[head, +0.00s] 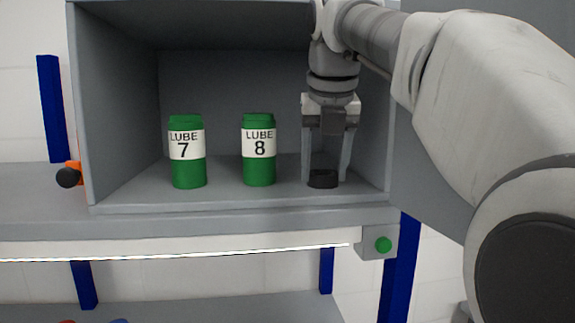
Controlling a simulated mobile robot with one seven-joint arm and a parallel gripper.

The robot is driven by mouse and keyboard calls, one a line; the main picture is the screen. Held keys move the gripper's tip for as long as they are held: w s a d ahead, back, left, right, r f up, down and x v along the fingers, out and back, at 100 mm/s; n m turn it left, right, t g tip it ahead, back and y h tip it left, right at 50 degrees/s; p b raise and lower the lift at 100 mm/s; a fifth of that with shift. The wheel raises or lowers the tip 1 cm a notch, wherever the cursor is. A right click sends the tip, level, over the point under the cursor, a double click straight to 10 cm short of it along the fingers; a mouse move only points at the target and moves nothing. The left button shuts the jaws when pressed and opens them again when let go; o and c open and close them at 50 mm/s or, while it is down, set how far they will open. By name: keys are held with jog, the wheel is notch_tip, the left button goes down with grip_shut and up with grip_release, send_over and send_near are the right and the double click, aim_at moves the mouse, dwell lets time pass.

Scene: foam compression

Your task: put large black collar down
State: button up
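The large black collar (323,179) is a short, dark ring near the front right of the grey cubby's floor. It appears to rest flat on that floor. My gripper (326,181) points straight down over it, with one finger on each side of the collar. The fingertips are at or very close to the collar's sides. I cannot tell whether they press on it or stand just clear of it.
Two green cans labelled LUBE 7 (187,152) and LUBE 8 (259,150) stand left of the collar in the cubby (130,197). Its right wall is close to my gripper. A box with a green button (383,245) is below right. An orange and black item (70,176) sits outside left.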

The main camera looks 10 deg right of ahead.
jog(key=o, duration=0.4)
jog(key=shift+c, duration=0.2)
jog(key=shift+r, duration=0.45)
jog(key=v, duration=0.4)
jog(key=shift+s+r, duration=0.2)
jog(key=shift+r, duration=0.1)
jog(key=s+a+b, duration=0.1)
jog(key=s+b, duration=0.2)
jog(key=s, duration=0.8)
jog(key=shift+s+a+b, duration=0.3)
jog(key=shift+s+b, duration=0.1)
jog(key=shift+f, duration=0.1)
